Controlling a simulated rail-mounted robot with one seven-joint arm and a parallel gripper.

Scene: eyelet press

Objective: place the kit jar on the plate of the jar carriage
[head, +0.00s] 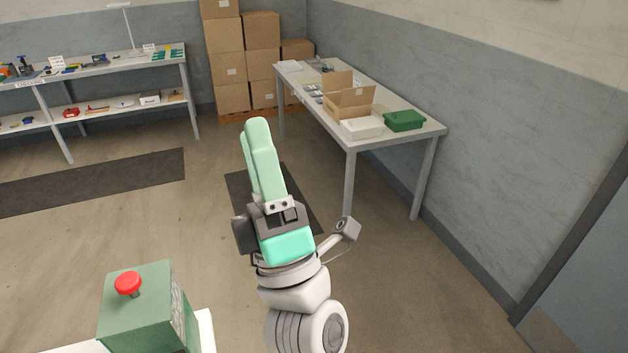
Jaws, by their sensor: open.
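My gripper (257,130) is in the middle of the head view, raised above the floor with its pale green fingers pointing up and away in the picture. It is open, and I see nothing between the fingers, though one finger largely overlaps the other from this angle. I cannot make out the kit jar, the jar carriage or its plate in this view.
A green box with a red button (128,284) stands on a white surface at the lower left. A table (408,139) with an open carton (348,103) and a green case (404,121) stands back right. A workbench (120,68) and stacked cartons (228,66) are behind.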

